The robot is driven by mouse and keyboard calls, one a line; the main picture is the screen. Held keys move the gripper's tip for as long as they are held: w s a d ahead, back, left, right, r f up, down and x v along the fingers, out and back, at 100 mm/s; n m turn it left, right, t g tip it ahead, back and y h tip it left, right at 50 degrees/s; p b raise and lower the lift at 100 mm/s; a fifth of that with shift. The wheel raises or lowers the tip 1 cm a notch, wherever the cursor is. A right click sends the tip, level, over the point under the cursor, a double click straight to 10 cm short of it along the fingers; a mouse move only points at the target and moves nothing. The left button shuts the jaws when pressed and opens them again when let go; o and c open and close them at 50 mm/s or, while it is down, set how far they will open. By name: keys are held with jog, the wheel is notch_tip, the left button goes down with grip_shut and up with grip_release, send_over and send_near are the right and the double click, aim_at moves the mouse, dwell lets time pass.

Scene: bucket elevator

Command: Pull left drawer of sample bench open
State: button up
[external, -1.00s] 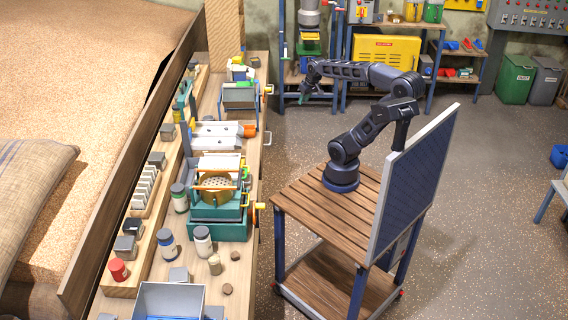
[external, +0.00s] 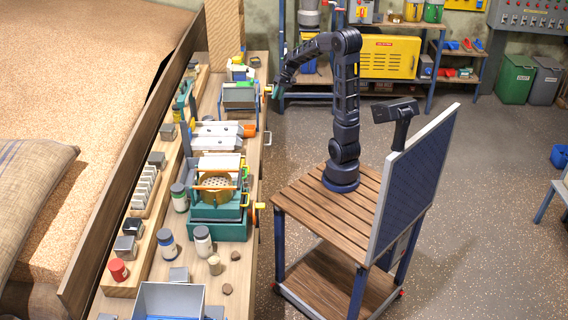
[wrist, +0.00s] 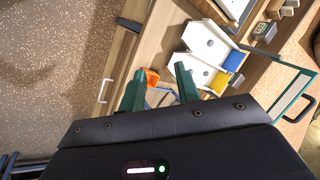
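The sample bench (external: 238,283) is a long wooden bench on the left of the external view. A grey bar handle (external: 267,138) stands out from its right side, near the white scoops. In the wrist view a grey handle (wrist: 103,91) sits on a wooden front, left of my fingers. I cannot tell for certain which drawer it belongs to. The drawer fronts look shut where visible. My gripper (external: 278,92) hangs beside the bench's far part. In the wrist view my gripper (wrist: 159,85) has its two green fingers apart, with nothing held between them.
White scoops (external: 217,136) with an orange end (wrist: 152,77) lie on the bench top. A green sieve box (external: 218,226) and several jars stand nearer the camera. Speckled floor is clear between cart and bench.

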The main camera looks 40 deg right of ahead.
jog(key=w+d+f+m+t+y, duration=0.1)
jog(key=w+d+f+y, duration=0.2)
jog(key=w+d+f, duration=0.5)
jog(key=w+d+f+m+t+y, duration=0.2)
jog(key=w+d+f, duration=0.3)
jog(key=w+f, duration=0.65)
jog(key=w+d+f+m+t, duration=0.15)
jog(key=d+f, duration=0.35)
jog(key=f, duration=0.5)
jog(key=d+f+m+t, duration=0.25)
jog(key=d+f, duration=0.25)
jog(key=f, duration=0.5)
jog(key=d+f+m+t, duration=0.1)
jog(key=d+f+t, duration=0.3)
jog(key=f, duration=0.7)
jog(key=shift+g+y, duration=0.3)
jog(key=shift+g, duration=0.2)
jog(key=x, duration=1)
jog(key=shift+w+r, duration=0.25)
jog(key=shift+w, duration=0.15)
grip_shut()
